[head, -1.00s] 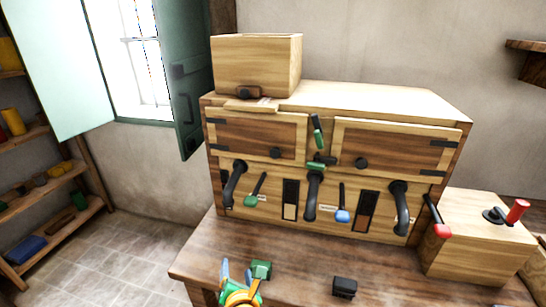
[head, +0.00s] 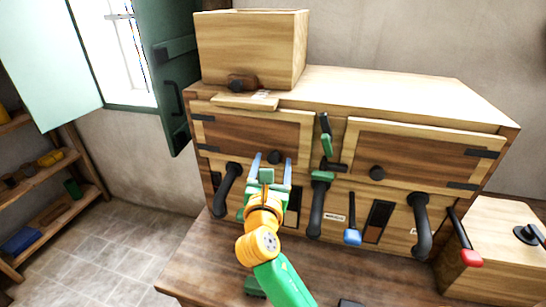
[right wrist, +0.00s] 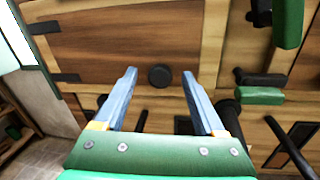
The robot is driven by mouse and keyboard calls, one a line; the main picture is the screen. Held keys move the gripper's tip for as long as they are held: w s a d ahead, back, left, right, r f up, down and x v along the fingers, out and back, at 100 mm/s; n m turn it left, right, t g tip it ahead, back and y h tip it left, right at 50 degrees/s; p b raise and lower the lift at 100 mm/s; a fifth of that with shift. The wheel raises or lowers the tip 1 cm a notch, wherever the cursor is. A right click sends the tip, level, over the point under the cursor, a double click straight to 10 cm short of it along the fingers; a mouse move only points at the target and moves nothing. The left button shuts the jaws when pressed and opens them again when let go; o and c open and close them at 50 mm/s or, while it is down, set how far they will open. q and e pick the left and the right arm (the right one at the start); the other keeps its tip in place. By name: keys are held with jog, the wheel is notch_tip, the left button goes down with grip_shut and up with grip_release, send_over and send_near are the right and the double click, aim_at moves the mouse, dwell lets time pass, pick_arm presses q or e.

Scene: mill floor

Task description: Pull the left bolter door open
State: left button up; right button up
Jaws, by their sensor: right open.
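The left bolter door (head: 240,128) is a brown wood panel in a pale frame, with black hinges at its left edge. It looks shut. Its round black knob (head: 275,157) is at the lower right of the door and also shows in the right wrist view (right wrist: 160,76). My right gripper (head: 272,158) is open and empty. Its two blue fingers point at the door, one to each side of the knob in both views. I cannot tell whether the fingertips reach past the knob; no contact shows. My left gripper is not in view.
Black curved pipes (head: 228,190) and a blue-ended lever (head: 352,237) are below the doors. A green-handled lever (head: 326,135) stands between the left door and the right door (head: 425,155). A wooden box (head: 250,50) sits on top. A green shutter (head: 165,70) hangs at left.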

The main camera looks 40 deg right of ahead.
jog(key=shift+w+d+f, duration=0.2)
jog(key=shift+w+d, duration=0.2)
jog(key=shift+w, duration=0.05)
jog(key=shift+w+d+f, duration=0.2)
jog(key=shift+w+d, duration=0.2)
jog(key=shift+w, duration=0.05)
jog(key=shift+s+a+r, duration=0.2)
jog(key=shift+s, duration=0.05)
jog(key=c, duration=0.8)
grip_shut()
